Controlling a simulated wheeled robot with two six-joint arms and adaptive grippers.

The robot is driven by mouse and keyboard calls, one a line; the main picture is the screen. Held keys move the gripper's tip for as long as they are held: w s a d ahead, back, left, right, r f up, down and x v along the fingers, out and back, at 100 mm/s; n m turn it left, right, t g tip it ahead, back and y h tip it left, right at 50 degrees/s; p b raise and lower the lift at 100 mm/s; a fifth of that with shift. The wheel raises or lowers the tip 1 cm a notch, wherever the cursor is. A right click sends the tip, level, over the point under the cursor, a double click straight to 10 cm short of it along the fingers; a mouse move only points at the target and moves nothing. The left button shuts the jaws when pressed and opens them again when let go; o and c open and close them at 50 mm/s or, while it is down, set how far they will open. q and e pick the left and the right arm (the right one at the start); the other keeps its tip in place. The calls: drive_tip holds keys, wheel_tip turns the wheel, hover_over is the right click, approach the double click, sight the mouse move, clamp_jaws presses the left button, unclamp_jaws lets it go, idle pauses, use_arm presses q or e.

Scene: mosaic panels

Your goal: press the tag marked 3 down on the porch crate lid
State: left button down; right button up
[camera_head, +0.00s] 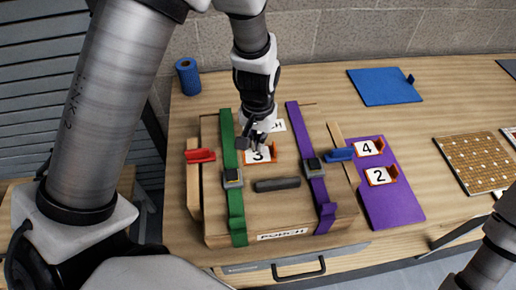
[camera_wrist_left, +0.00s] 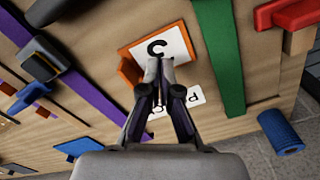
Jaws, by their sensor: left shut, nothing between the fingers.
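The tag marked 3 (camera_head: 257,156), white with an orange edge piece, lies on the wooden crate lid (camera_head: 280,208) between the green strap (camera_head: 229,160) and the purple strap (camera_head: 305,150). My left gripper (camera_head: 258,143) is shut and empty, pointing down at the tag. In the left wrist view its fingertips (camera_wrist_left: 160,62) overlap the tag's edge (camera_wrist_left: 172,45); I cannot tell whether they touch it. A white PORCH label (camera_head: 282,234) is on the crate's front, and another, partly hidden label (camera_head: 277,126) is on the lid behind the gripper. My right gripper is out of view.
Tags 4 (camera_head: 364,149) and 2 (camera_head: 377,175) lie on a purple mat (camera_head: 395,205) right of the crate. A dark handle (camera_head: 277,184) is on the lid. A blue roll (camera_head: 188,76), blue board (camera_head: 384,87) and mosaic panel (camera_head: 470,163) stand apart. Bare table lies behind the crate.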

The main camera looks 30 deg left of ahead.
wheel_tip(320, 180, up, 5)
drive_tip(key=p, duration=0.4)
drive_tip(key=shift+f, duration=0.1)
idle(0.3)
